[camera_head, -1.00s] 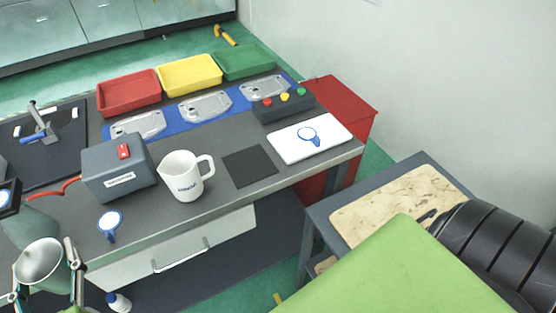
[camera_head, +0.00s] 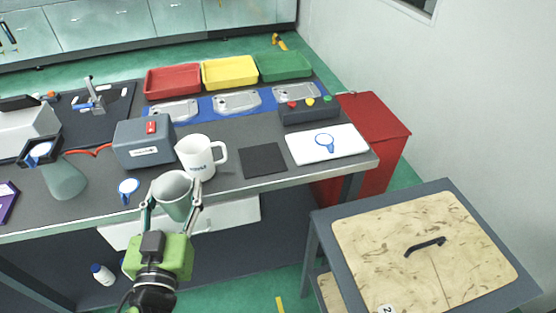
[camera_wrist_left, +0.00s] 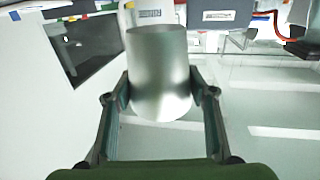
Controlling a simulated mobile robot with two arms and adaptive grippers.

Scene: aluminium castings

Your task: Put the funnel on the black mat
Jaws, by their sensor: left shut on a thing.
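The grey metallic funnel (camera_head: 174,192) is held by my left gripper (camera_head: 171,205) in front of the bench's front edge, in the lower left of the head view. The wrist view shows the funnel (camera_wrist_left: 158,70) as a shiny, tapering body between the two fingers of the same gripper (camera_wrist_left: 160,98). The fingers are shut on its sides. The black mat (camera_head: 263,160) lies flat and bare on the grey bench, to the right of and beyond the funnel. My right gripper is not in view.
A white pitcher (camera_head: 199,158) stands between the funnel and the mat. A grey box (camera_head: 142,145) is left of it. A white board (camera_head: 325,144) with a blue-rimmed magnifier lies right of the mat. A control box (camera_head: 308,112) stands behind.

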